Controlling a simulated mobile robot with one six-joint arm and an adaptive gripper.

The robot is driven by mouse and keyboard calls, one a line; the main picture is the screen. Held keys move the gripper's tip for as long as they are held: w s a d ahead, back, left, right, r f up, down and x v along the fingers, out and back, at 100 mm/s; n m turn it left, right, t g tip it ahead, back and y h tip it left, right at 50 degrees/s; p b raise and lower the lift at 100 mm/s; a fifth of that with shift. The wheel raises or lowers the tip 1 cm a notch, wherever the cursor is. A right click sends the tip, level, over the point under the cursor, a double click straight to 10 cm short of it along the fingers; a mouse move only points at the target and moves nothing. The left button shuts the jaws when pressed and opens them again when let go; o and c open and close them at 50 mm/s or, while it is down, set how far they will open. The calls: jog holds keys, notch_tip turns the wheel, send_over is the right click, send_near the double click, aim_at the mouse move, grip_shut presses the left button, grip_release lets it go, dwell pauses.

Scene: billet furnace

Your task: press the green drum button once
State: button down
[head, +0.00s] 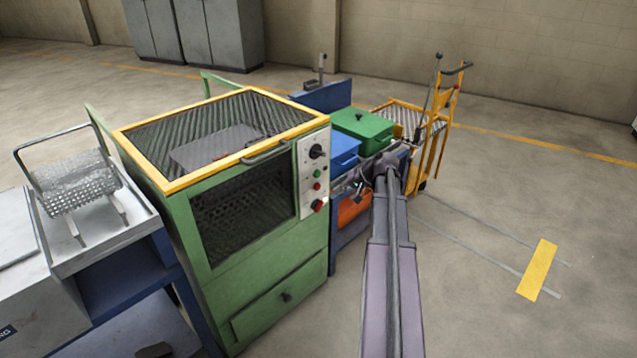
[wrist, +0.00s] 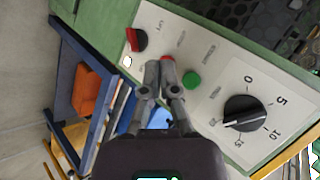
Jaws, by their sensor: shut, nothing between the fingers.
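The green button (wrist: 191,80) sits on the pale control panel (wrist: 222,62) of the green machine in the wrist view. It lies just to the right of my fingertips. My gripper (wrist: 160,66) is shut and empty, with its tips in front of the panel close to a red button (wrist: 168,58), which they partly cover. I cannot tell whether they touch the panel. In the head view the green button (head: 317,173) is small, between the black dial (head: 316,151) and the red button (head: 316,186). My gripper (head: 357,188) shows there to the right of the panel.
A red-and-black knob (wrist: 138,40) lies past the red button. The green machine (head: 262,210) has a yellow-rimmed mesh top. A blue bench with green (head: 362,128) and blue boxes and an orange bin (head: 354,212) stands right of it. Open floor lies at the right.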

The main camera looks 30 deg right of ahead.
aim_at(317, 174)
jog(key=shift+s+d+f+b, duration=0.1)
jog(key=shift+d+f+b, duration=0.05)
jog(key=shift+d, duration=0.5)
jog(key=shift+s+d+f+b, duration=0.1)
jog(key=shift+d+b, duration=0.05)
jog(key=shift+d, duration=0.45)
jog(key=shift+w, duration=0.15)
jog(key=w+a, duration=0.2)
jog(key=w, duration=0.6)
jog(key=shift+w, duration=0.2)
